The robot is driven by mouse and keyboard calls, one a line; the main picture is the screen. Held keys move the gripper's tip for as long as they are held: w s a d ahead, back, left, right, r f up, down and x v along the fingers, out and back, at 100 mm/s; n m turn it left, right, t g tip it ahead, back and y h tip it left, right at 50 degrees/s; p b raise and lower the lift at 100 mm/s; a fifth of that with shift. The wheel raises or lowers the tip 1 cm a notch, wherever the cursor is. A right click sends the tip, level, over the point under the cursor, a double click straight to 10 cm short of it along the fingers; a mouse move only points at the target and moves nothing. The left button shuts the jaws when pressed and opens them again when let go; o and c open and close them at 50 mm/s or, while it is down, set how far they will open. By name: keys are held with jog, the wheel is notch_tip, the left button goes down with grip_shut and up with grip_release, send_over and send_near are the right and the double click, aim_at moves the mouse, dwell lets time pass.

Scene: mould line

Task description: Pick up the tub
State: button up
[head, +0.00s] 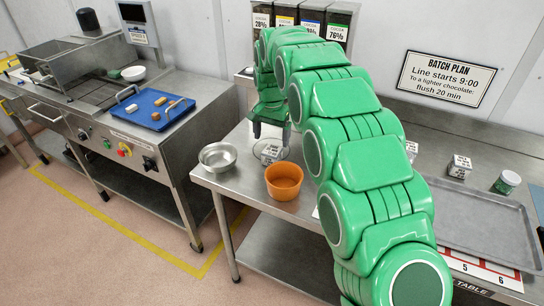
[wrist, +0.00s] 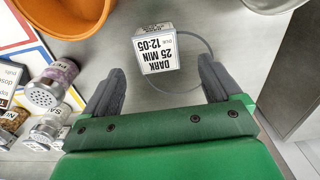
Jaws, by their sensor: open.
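An orange, round, open container (head: 284,181), the clearest tub shape here, stands upright on the steel table. Its rim and side also show at the upper left of the wrist view (wrist: 62,14). My gripper (head: 270,134) is open and points down, behind and left of the orange container in the head view. In the wrist view, a white block labelled "DARK 25 MIN 12:05" (wrist: 158,48) lies just beyond my open fingertips (wrist: 161,70), with nothing held. A thin curved grey outline runs beside the block; I cannot tell what it belongs to. The block also shows below my gripper (head: 270,154).
A metal bowl (head: 218,158) stands left of the orange container near the table edge. Several shakers (wrist: 45,92) stand at the left of the wrist view.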

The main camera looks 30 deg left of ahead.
aim_at(272, 150)
jog(key=shift+s+d+f, duration=0.1)
jog(key=shift+s+f, duration=0.05)
jog(key=shift+f, duration=3.2)
jog(key=shift+c, duration=0.3)
jog(key=c, duration=1.1)
jog(key=shift+o, duration=0.2)
jog(key=shift+r, duration=0.15)
jog(key=shift+r, duration=1.5)
jog(key=shift+s+d+r, duration=0.5)
jog(key=shift+s+r, duration=0.05)
jog(key=shift+r, duration=0.2)
jog(key=s+d+r, duration=0.7)
jog(key=s+r, duration=0.1)
jog(key=s, duration=0.2)
jog(key=shift+d+r, duration=0.15)
jog(key=shift+d, duration=0.15)
